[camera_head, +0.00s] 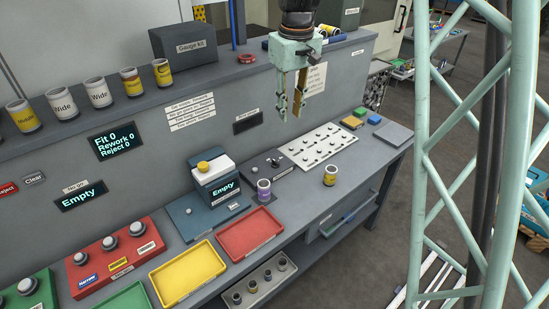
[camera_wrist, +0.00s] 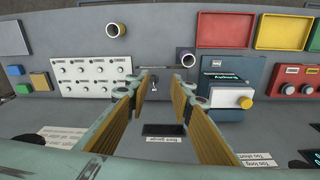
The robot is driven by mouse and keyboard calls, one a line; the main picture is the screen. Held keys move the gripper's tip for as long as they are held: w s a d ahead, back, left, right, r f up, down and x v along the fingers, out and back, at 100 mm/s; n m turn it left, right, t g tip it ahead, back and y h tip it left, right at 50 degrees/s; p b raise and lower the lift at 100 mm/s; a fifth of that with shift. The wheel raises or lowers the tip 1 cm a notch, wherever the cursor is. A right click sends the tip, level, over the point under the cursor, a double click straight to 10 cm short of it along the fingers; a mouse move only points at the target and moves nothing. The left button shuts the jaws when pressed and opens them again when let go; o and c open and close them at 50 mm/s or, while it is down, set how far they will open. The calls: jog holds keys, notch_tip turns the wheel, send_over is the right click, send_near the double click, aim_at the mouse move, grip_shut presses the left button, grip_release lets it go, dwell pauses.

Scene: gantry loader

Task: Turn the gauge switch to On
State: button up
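A small switch lever (camera_head: 275,161) stands on a dark grey plate (camera_head: 256,167) on the bench; it also shows in the wrist view (camera_wrist: 154,86), between my fingertips in the picture. Its position labels are too small to read. The gauge (camera_head: 214,180), a blue-grey box with a yellow knob, stands left of the plate, and its screen reads "Empty". A "Bore gauge" label (camera_wrist: 164,130) is on the wall behind the plate. My gripper (camera_head: 290,113) is open and empty, pointing down, well above the bench; its fingers (camera_wrist: 160,83) are apart in the wrist view.
A white panel of several knobs (camera_head: 334,139) lies right of the switch plate. A purple-labelled cup (camera_head: 264,191) and a yellow-labelled cup (camera_head: 330,176) stand in front. Red (camera_head: 275,233) and yellow (camera_head: 222,262) trays lie front left. The raised shelf (camera_head: 210,72) runs behind.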

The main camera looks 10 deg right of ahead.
jog(key=w+f+p, duration=0.2)
jog(key=w+f, duration=0.5)
jog(key=f, duration=0.1)
jog(key=n+g+p, duration=0.1)
jog(key=n, duration=0.1)
send_over(276, 161)
notch_tip(276, 161, down, 9)
jog(key=shift+a+r, duration=0.1)
jog(key=shift+r, duration=0.05)
jog(key=shift+f+p, duration=0.65)
jog(key=shift+f, duration=6.25)
jog(key=shift+c, duration=0.7)
grip_shut()
